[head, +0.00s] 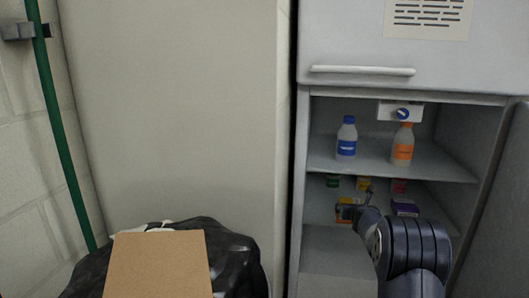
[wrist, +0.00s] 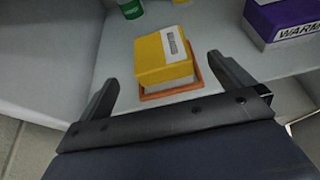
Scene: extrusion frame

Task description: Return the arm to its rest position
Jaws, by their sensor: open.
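My gripper (wrist: 163,95) is open in the wrist view, with its two fingers apart and nothing between them that it grips. A yellow box (wrist: 163,56) with a white label sits just beyond the fingertips, on an orange-brown square (wrist: 194,85) on the shelf. In the head view my arm (head: 405,245) reaches into the lower part of the open fridge, and the yellow box (head: 345,210) shows at the gripper's end. The gripper's fingers are small and partly hidden there.
A purple box (wrist: 283,20) stands right of the gripper, and a green container (wrist: 131,8) behind. The shelf above (head: 385,170) holds a blue-labelled bottle (head: 347,140) and an orange-labelled bottle (head: 403,146). The fridge's open door (head: 500,215) stands at right. A cardboard piece (head: 158,265) lies on a black bag (head: 235,250).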

